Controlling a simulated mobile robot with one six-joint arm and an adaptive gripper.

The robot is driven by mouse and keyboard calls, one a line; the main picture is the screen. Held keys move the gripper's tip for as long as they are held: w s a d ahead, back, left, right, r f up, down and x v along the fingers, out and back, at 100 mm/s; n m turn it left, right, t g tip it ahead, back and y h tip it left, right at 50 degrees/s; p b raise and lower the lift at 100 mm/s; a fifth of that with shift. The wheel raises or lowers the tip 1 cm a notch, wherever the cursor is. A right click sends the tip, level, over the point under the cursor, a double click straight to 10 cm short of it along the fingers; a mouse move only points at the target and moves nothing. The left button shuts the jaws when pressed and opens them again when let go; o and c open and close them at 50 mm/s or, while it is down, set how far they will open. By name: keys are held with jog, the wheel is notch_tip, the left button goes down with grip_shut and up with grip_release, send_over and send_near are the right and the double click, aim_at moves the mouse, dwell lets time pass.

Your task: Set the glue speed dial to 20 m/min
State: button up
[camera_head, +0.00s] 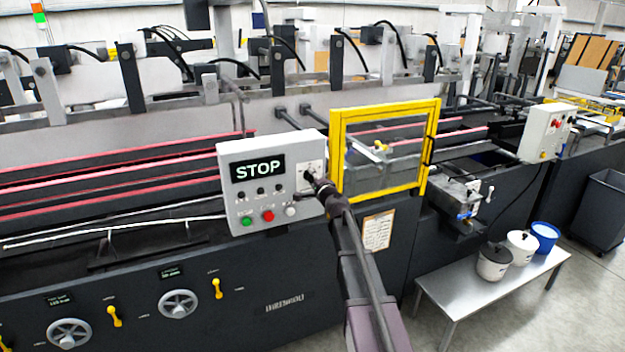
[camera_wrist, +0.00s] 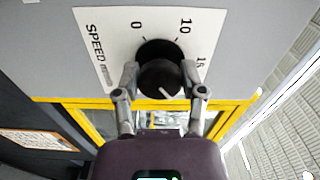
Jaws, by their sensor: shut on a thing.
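The speed dial (camera_wrist: 160,76) is a round black knob on a white plate (camera_wrist: 105,45) marked SPEED. Its scale shows 0 and 10 at the top and what looks like 15 at the right edge; my gripper hides the rest. A short white mark on the knob points to the picture's lower right; its value cannot be read. My gripper (camera_wrist: 160,80) is shut on the dial, one finger on each side. In the head view my gripper (camera_head: 312,180) is at the right side of the grey control box (camera_head: 240,205), whose display (camera_head: 258,169) reads STOP.
Green (camera_head: 247,222), red (camera_head: 268,216) and white (camera_head: 291,210) buttons sit low on the box, close to my gripper. A yellow-framed guard (camera_head: 433,130) stands just right of it. A bench (camera_head: 470,292) with buckets stands at lower right.

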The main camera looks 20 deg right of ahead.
jog(key=shift+w+m, duration=0.1)
jog(key=shift+m, duration=0.3)
jog(key=o, duration=1.2)
jog(key=shift+c, duration=0.2)
jog(key=s+d, duration=0.1)
jog(key=s, duration=1.1)
jog(key=shift+d, duration=0.3)
